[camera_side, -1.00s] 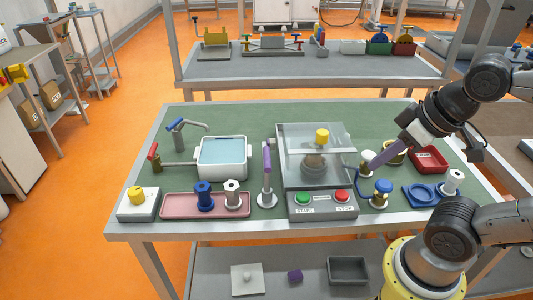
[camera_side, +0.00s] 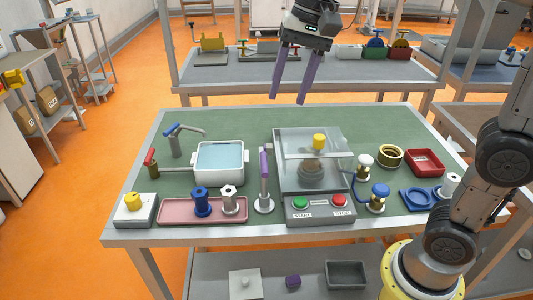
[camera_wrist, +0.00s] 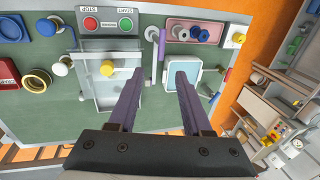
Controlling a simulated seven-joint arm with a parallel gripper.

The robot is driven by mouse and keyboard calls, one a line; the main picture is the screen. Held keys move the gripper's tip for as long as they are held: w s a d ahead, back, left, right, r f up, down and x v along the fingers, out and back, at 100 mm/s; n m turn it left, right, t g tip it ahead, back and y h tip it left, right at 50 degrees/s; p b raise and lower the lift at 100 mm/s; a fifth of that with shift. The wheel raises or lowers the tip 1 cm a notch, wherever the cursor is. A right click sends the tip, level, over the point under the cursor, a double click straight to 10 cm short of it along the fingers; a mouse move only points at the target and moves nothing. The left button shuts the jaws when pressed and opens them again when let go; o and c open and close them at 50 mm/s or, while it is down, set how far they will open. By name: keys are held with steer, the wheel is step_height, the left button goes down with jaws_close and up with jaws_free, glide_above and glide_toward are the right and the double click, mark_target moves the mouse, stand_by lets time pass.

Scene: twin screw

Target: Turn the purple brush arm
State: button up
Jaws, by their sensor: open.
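The purple brush arm (camera_side: 264,165) stands upright on a pale post with a round white base, between the water basin and the clear-lidded box. In the wrist view the purple arm (camera_wrist: 162,44) shows beyond and between my fingertips. My gripper (camera_side: 289,100) is open and empty, its two long purple fingers pointing down, high above the back of the green table and apart from everything. In the wrist view my gripper (camera_wrist: 160,72) has its fingers spread wide.
The clear-lidded box (camera_side: 313,160) with start and stop buttons stands right of the brush arm. The water basin (camera_side: 219,181) is to its left, and a pink tray (camera_side: 180,212) with two spools is at the front left. The back of the green table (camera_side: 270,118) is clear.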

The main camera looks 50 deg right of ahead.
steer(key=w+f, duration=0.1)
glide_toward(265, 161)
steer(key=x, duration=0.8)
steer(key=shift+a+f, duration=0.1)
jaws_close()
stand_by(1.4)
